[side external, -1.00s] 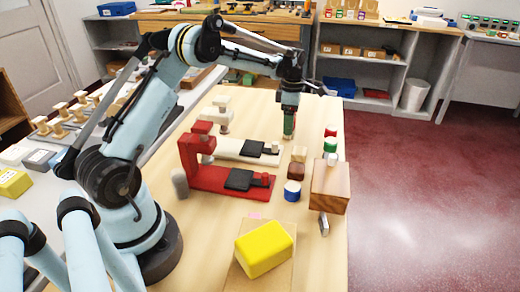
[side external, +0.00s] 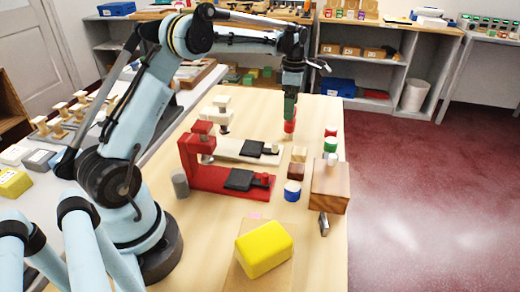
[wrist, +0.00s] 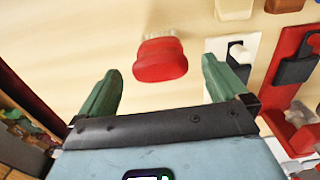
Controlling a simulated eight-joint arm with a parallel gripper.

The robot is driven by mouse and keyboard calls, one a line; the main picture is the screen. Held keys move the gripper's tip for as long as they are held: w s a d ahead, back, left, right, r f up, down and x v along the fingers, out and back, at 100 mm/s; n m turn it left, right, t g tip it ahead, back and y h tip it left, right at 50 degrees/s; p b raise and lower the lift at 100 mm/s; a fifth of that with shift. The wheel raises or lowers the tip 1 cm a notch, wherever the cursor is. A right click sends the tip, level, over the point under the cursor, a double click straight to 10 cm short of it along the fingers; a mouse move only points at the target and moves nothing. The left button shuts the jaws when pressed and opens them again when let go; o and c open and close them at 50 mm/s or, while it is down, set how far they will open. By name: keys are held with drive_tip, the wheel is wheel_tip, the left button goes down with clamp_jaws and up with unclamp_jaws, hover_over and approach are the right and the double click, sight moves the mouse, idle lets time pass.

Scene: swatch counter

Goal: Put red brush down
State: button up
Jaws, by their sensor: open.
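The red brush (side external: 289,127) stands on the wooden table just below my gripper (side external: 290,116) in the side view. In the wrist view the red brush (wrist: 160,60) shows as a rounded red top between the two green fingers, with clear gaps on both sides. My gripper is open and empty, its fingers pointing down above or around the top of the brush. The exact height of the fingertips over the brush is hard to tell. The lower part of the brush is mostly hidden in the wrist view.
A white stand (side external: 243,150) and a red stand (side external: 206,178) with black pads are nearer the camera. A yellow block (side external: 264,248) is in front. Bare table lies left of the brush.

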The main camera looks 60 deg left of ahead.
wheel_tip(320, 180, up, 6)
drive_tip(key=shift+d+r, duration=0.1)
drive_tip(key=shift+r, duration=0.1)
drive_tip(key=s+d+r+m+t, duration=0.4)
drive_tip(key=s+d+r+m, duration=0.2)
drive_tip(key=s+d+m, duration=0.6)
drive_tip(key=s+d+f+m+t, duration=0.1)
drive_tip(key=s+d+f+m, duration=0.2)
drive_tip(key=m, duration=0.4)
drive_tip(key=s+d+f+m+t, duration=0.2)
drive_tip(key=s+d+f+m, duration=0.1)
drive_tip(key=s+m, duration=0.3)
drive_tip(key=shift+f+m, duration=0.45)
drive_tip(key=shift+m, duration=0.55)
drive_tip(key=shift+w+a, duration=0.1)
